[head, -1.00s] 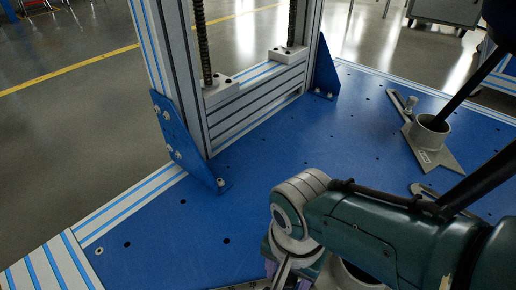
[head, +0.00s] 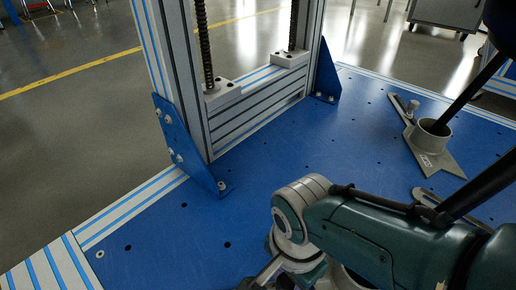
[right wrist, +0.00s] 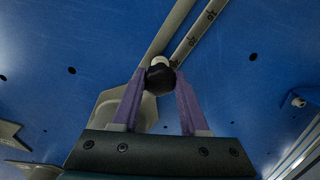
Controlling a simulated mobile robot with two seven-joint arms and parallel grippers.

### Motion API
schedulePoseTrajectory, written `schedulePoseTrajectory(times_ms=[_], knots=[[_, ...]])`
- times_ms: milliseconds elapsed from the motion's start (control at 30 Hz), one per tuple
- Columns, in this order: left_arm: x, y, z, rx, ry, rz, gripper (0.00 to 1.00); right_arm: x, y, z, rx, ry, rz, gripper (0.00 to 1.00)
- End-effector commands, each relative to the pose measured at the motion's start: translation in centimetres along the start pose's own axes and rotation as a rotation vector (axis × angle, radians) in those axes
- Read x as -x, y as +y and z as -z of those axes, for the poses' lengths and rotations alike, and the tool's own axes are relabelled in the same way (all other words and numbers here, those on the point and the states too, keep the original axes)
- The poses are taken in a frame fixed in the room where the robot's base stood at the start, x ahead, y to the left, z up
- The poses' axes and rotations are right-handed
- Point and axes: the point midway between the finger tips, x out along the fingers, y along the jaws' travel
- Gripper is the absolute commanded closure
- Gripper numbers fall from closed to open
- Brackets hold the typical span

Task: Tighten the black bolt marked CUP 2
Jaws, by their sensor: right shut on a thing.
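In the right wrist view, my right gripper (right wrist: 160,84) has its two purple fingers closed around a dark round bolt head (right wrist: 160,76). A pale tip shows just beyond the head. I cannot read a CUP 2 mark on it. The bolt sits by a grey metal plate (right wrist: 112,103) and long grey bars. In the head view, my right wrist is low in the middle, and its gripper is mostly cut off by the lower edge. My left gripper is out of view.
The blue baseplate (head: 300,160) has several small holes. A profile frame (head: 258,108) with blue corner brackets stands at the back left. A slotted grey plate (head: 428,195) lies close to my right arm. Open blue surface lies between the frame and the cup.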

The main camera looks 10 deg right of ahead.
Motion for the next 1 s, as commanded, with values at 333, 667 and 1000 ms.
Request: schedulePoseTrajectory(times_ms=[333,667,1000], knots=[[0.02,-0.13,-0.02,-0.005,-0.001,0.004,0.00,0.00,0.01,-0.05,-0.119,-0.002,0.000,1.00],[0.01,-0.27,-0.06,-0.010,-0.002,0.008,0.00,-0.02,0.01,0.00,-0.355,-0.001,0.000,1.00],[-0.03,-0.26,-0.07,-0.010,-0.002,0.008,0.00,-0.02,-0.01,-0.07,-0.600,-0.004,0.000,1.00]])
